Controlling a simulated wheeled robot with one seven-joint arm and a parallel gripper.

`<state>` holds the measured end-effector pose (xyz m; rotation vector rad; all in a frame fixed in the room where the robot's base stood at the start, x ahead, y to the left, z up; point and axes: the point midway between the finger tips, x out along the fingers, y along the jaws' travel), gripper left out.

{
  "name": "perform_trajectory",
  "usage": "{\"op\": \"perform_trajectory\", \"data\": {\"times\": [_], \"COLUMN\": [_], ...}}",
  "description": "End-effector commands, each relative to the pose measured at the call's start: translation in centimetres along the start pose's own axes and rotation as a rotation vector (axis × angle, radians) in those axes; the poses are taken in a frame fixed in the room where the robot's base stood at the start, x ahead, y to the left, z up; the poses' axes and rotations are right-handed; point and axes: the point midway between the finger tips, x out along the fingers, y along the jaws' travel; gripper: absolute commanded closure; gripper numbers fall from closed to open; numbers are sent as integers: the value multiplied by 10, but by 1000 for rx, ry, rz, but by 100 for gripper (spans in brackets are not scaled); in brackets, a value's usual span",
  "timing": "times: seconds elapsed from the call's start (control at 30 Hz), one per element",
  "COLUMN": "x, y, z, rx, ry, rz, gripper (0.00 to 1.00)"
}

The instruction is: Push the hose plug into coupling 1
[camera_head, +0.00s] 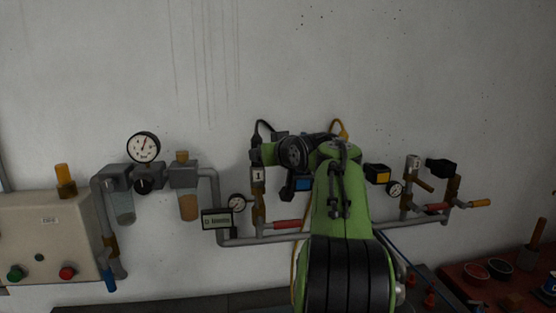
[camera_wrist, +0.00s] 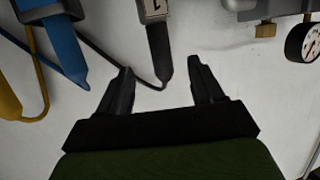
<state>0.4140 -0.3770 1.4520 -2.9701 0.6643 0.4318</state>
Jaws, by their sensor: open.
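The tag marked 1 (camera_head: 257,174) on the wall piping marks coupling 1. In the wrist view, the tag (camera_wrist: 153,8) is at the top edge, with a black tapered plug (camera_wrist: 159,50) in line with it. A thin black hose curves left from the plug's narrow end. How deep the plug sits in the coupling cannot be told. My gripper (camera_wrist: 159,66) is open, its two dark fingers to either side of the plug's narrow end in the picture. I see no contact; the depth between them is unclear. In the head view my arm hides the fingers.
A blue plug (camera_wrist: 62,45) and a yellow plug (camera_wrist: 8,100) with their hoses are left in the wrist view. A gauge (camera_wrist: 304,42) is at its right. In the head view, red-handled piping (camera_head: 287,224) runs below; a control box (camera_head: 45,235) is left.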

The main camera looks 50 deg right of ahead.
Motion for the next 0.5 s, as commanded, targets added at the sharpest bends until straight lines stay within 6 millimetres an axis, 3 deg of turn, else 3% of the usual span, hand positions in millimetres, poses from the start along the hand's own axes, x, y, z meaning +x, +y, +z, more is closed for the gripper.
{"op": "perform_trajectory", "data": {"times": [0.03, 0.2, 0.33, 0.5], "x": [-16, -57, -74, -79], "y": [2, 1, 1, 0], "z": [1, 1, 0, 0], "rx": [-1, -1, 0, 1], "ry": [2, 0, 0, -1], "rz": [6, 4, 1, -1], "gripper": [34, 34, 34, 34]}}
